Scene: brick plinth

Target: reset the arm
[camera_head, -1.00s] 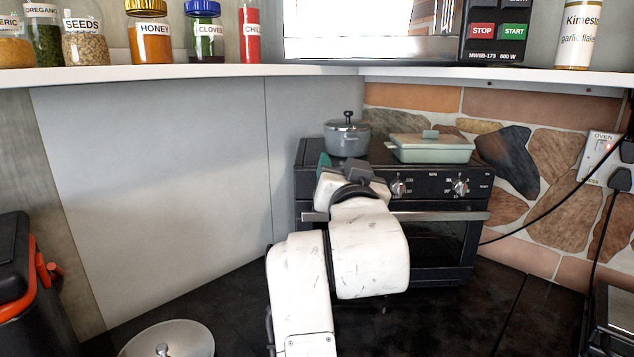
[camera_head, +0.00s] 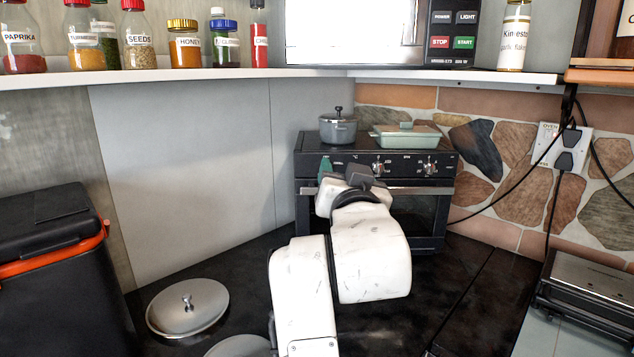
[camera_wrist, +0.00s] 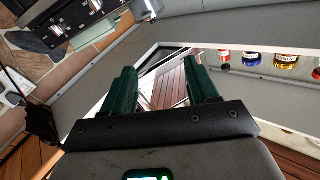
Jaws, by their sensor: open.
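My white arm rises from the bottom middle of the head view, bent, with its end toward the small oven. My gripper (camera_wrist: 163,92) shows in the wrist view with two green fingers spread apart and nothing between them. In the head view only a green finger (camera_head: 325,168) and dark parts of it show, in front of the oven's left side; the rest is hidden by the arm. I cannot tell how far the gripper is from the oven.
A black oven (camera_head: 450,180) carries a grey pot (camera_head: 338,131) and a pale green dish (camera_head: 407,138). A shelf (camera_head: 200,75) with jars and a microwave (camera_head: 355,35) hangs above. Pan lids (camera_head: 188,307) lie at lower left, a black bin (camera_head: 62,270) at far left, a grill (camera_head: 590,290) at right.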

